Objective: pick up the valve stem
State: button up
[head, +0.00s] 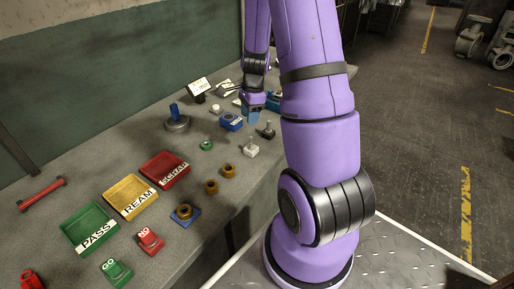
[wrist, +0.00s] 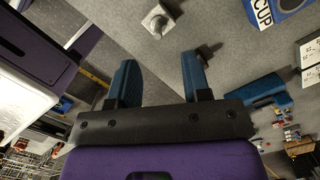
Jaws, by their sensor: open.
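A small dark upright piece with a thin pin on top (head: 268,131), which looks like the valve stem, stands on the bench near its front edge. In the wrist view a dark piece (wrist: 209,48) shows just past the right finger, mostly hidden by it; it may be the same one. A pale block with a short upright pin (head: 250,149) stands nearer; a pale block is also at the top of the wrist view (wrist: 157,20). My gripper (head: 252,113) is above the bench, beside the dark piece; its blue fingers are apart and empty in the wrist view (wrist: 160,78).
A blue CUP box (head: 231,121) stands just left of my gripper. Green PASS (head: 91,230), yellow REAM (head: 130,196) and red SCRAP (head: 165,170) trays lie farther left. Brass rings (head: 228,170) and a green ring (head: 206,145) sit between. The bench's front edge is close.

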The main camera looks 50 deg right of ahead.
aim_at(251, 137)
jog(key=shift+s+d+f, duration=0.15)
jog(key=shift+d+f, duration=0.05)
jog(key=shift+f, duration=0.25)
jog(key=shift+a+f, duration=0.2)
jog(key=shift+f, duration=2.45)
jog(key=shift+a+f, duration=0.2)
jog(key=shift+f, duration=2.45)
grip_shut()
